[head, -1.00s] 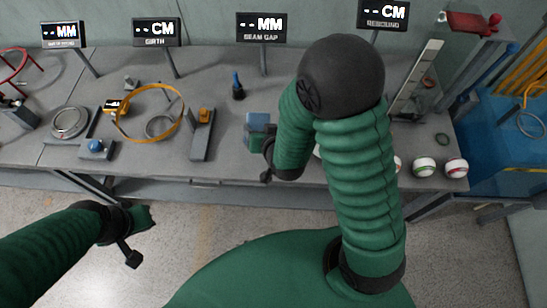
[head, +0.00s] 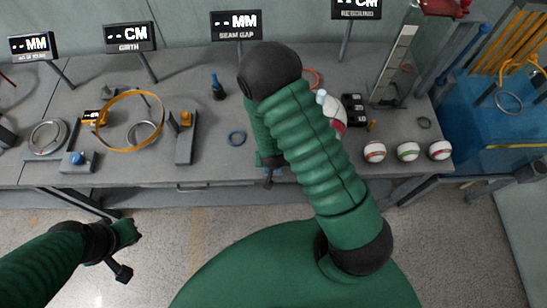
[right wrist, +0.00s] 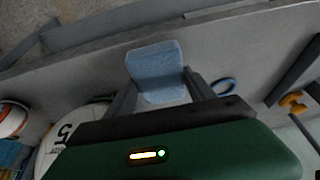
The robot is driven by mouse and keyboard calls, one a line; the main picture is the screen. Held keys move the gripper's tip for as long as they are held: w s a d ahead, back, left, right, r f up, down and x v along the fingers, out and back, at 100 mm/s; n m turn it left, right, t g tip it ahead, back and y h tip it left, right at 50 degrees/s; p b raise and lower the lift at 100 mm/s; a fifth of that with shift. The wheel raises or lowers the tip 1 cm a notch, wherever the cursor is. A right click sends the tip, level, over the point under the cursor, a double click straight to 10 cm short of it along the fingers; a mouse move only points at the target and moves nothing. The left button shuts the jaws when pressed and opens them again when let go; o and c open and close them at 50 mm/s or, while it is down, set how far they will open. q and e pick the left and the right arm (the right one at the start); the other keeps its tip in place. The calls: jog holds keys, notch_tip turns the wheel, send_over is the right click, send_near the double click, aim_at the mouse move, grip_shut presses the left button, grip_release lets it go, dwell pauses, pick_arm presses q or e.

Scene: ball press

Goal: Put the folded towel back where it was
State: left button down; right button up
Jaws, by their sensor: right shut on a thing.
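The folded towel (right wrist: 154,68) is a light blue, rounded pad in the right wrist view. It sits between the two grey fingers of my right gripper (right wrist: 162,90), which is shut on it. In that view the towel shows against the grey table near its edge. In the head view my right gripper (head: 270,172) is near the table's front edge, partly behind my own arm, and I cannot make out the towel there. My left gripper (head: 122,255) is low at the left, in front of the table and over the floor; its finger opening is unclear.
A gauge with an orange block (head: 186,119) stands further left. A white ball (head: 335,116) is partly behind my arm. Several striped balls (head: 408,151) line the front right.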

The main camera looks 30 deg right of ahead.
jog(key=shift+w+d, duration=0.2)
jog(key=shift+w, duration=0.3)
jog(key=shift+w+d, duration=0.2)
jog(key=shift+w, duration=0.3)
notch_tip(320, 180, down, 3)
jog(key=shift+a+r, duration=0.1)
jog(key=shift+f, duration=0.35)
jog(key=shift+w+d, duration=0.1)
jog(key=shift+d, duration=0.15)
jog(key=o, duration=1.5)
jog(key=shift+d+f, duration=0.1)
jog(key=shift+a, duration=0.2)
